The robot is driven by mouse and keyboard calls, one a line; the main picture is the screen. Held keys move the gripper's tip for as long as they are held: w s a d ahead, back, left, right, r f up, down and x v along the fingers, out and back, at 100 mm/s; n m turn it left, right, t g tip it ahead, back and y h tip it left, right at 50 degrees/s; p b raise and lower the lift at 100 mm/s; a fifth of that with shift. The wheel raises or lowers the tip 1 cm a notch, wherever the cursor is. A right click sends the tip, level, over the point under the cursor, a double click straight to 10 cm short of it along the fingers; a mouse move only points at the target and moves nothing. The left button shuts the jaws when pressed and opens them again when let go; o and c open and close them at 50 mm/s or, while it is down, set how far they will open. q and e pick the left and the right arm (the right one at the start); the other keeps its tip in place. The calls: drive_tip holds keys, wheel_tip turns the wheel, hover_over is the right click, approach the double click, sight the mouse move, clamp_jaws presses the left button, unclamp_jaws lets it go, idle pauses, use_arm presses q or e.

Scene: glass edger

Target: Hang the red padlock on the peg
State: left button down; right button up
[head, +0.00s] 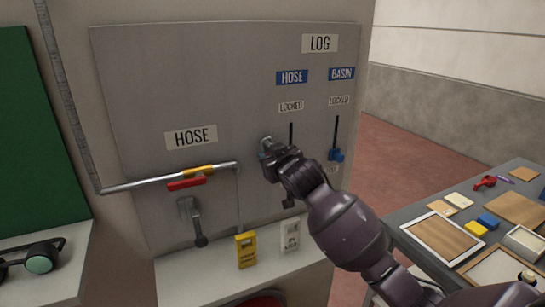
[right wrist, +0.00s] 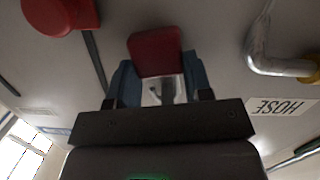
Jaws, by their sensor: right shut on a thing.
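My right gripper (head: 270,152) reaches the grey panel, left of the HOSE slot. It also shows in the right wrist view (right wrist: 158,88), with its two bluish fingers on either side of the red padlock (right wrist: 155,54). The padlock's red body sticks out beyond the fingers, and a pale metal part shows between them. The padlock is hidden behind the gripper in the head view. I cannot make out the peg clearly, nor whether the padlock touches it. My left gripper is in neither view.
A bent pipe (head: 130,186) with a red handle (head: 187,183) runs left of the gripper. A blue slider knob (head: 337,155) is to the right. A red round knob (right wrist: 58,14) is close by in the wrist view. A cluttered table (head: 400,240) stands at right.

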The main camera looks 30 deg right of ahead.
idle(0.3)
drive_tip(key=o, duration=1)
drive_tip(key=shift+o, duration=0.2)
drive_tip(key=shift+s, duration=0.1)
drive_tip(key=s+r+b, duration=0.1)
drive_tip(key=s, duration=0.9)
drive_tip(key=shift+s+a+r, duration=0.25)
drive_tip(key=shift+a+r, duration=0.05)
drive_tip(key=shift+a, duration=0.15)
